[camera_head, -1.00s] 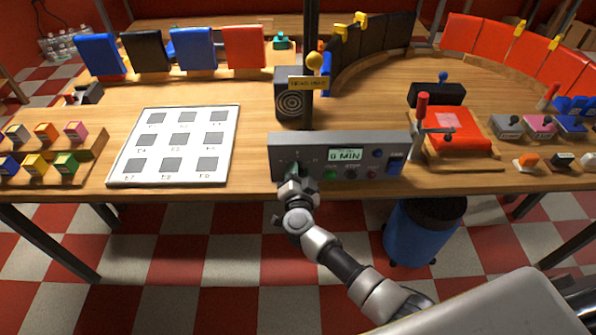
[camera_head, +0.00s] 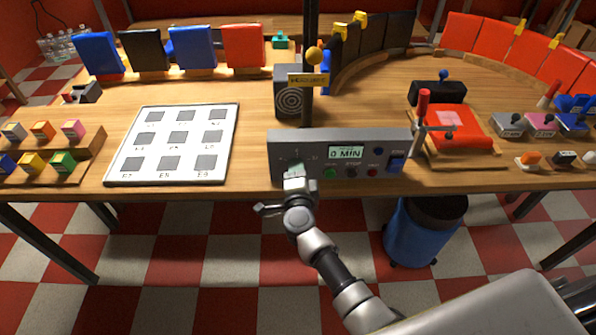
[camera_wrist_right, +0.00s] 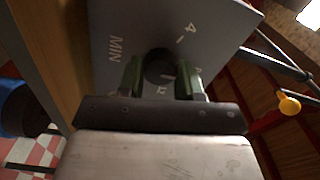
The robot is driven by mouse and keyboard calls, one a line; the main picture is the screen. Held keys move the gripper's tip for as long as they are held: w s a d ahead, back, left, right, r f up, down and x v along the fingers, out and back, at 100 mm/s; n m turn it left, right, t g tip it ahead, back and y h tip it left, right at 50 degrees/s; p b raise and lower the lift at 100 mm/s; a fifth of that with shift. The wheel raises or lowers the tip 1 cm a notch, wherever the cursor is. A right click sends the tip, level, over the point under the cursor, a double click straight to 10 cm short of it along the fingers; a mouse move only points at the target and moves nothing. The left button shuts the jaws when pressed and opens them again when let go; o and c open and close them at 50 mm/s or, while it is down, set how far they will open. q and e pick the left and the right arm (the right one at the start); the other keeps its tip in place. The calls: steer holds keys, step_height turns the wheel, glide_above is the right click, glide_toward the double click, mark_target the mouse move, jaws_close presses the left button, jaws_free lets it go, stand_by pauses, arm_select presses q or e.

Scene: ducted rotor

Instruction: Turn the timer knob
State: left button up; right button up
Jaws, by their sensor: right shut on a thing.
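The timer is a grey box (camera_head: 340,140) at the front edge of the table, with a display reading "0 MIN" and several buttons. Its dark knob (camera_wrist_right: 158,68) shows in the right wrist view, between the two green-tinted fingers of my right gripper (camera_wrist_right: 162,78). The gripper is shut on the knob, and printed marks and "MIN" show on the panel around it. In the head view my right gripper (camera_head: 294,172) covers the knob at the panel's left end. My left gripper is not in view.
A white board with grey squares (camera_head: 130,172) lies left of the timer. A speaker box (camera_head: 291,103) and a post stand behind it. A red pad with a clamp (camera_head: 462,142) is on the right. A blue bin (camera_head: 415,235) stands below the table.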

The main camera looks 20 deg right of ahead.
steer(key=shift+f, duration=0.1)
stand_by(0.3)
steer(key=o, duration=0.9)
steer(key=shift+s, duration=0.1)
steer(key=v, duration=1)
steer(key=shift+s+a+b, duration=0.1)
steer(key=shift+s+b, duration=0.25)
steer(key=s+a+f+n+g+y, duration=0.15)
steer(key=s+f+n, duration=0.3)
steer(key=f, duration=0.45)
steer(key=s+f+n+g+y, duration=0.3)
steer(key=s+f+n, duration=0.15)
steer(key=f, duration=0.45)
steer(key=s+f+n+g+y, duration=0.25)
steer(key=s+f+n, duration=0.2)
steer(key=f, duration=0.45)
steer(key=s+d+f+n+g, duration=0.2)
steer(key=s+f, duration=0.3)
steer(key=s, duration=0.4)
steer(key=s+d+f+n+g+h, duration=0.1)
steer(key=s+d+f+n+g, duration=0.2)
steer(key=s, duration=0.6)
steer(key=s+d+f+n+g+h, duration=0.1)
steer(key=s+d+f+g, duration=0.3)
steer(key=s+f, duration=0.4)
steer(key=shift+s+d+n, duration=0.8)
steer(key=shift+d+n, duration=0.05)
